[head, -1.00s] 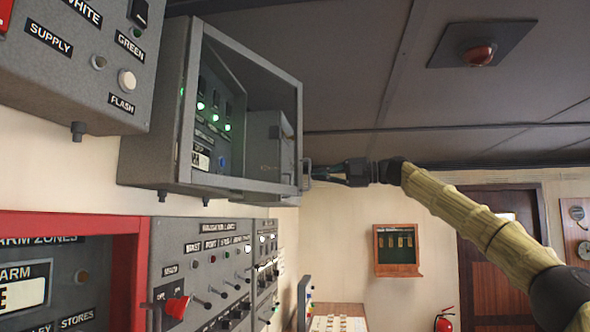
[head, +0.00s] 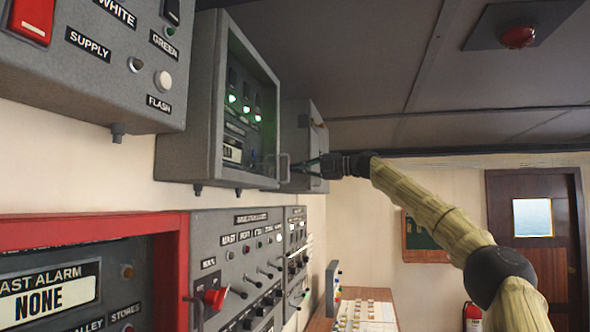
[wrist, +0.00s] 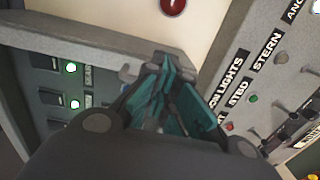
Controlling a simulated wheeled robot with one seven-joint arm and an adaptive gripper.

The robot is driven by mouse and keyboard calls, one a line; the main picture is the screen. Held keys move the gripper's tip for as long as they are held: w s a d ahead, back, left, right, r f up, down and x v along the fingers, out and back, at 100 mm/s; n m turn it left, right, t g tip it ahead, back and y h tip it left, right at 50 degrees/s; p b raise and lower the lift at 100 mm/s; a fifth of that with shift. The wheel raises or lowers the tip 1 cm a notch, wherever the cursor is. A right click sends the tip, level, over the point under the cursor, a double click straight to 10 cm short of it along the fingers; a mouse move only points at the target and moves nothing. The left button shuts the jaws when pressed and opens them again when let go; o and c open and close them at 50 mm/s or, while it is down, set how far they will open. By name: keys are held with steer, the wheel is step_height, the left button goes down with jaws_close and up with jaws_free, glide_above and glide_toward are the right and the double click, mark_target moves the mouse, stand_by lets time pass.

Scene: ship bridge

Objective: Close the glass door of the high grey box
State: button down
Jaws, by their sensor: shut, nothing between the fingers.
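The high grey box (head: 188,120) hangs on the wall at upper left of centre in the head view. Its framed glass door (head: 226,105) lies flat or nearly flat across its front, with green lights behind the glass. I cannot tell whether a small gap is left at the edge. The door's handle (head: 284,167) sticks out at the lower right of the frame. My gripper (head: 318,165) is shut and empty just right of the handle; contact is unclear. In the wrist view my shut fingers (wrist: 168,90) are beside the door frame (wrist: 95,38).
Another grey box (head: 303,125) is mounted beyond the high one. A grey switch panel (head: 240,262) and a red-framed alarm panel (head: 180,275) sit below. A console (head: 362,310) stands under my arm. The room to the right is open.

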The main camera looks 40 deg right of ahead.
steer(key=shift+d, duration=0.1)
stand_by(0.3)
steer(key=s+d+p, duration=0.1)
steer(key=d+p, duration=0.4)
steer(key=d, duration=0.8)
steer(key=shift+s+d+r+p, duration=0.2)
steer(key=shift+r+p, duration=0.05)
steer(key=shift+p, duration=0.1)
stand_by(0.4)
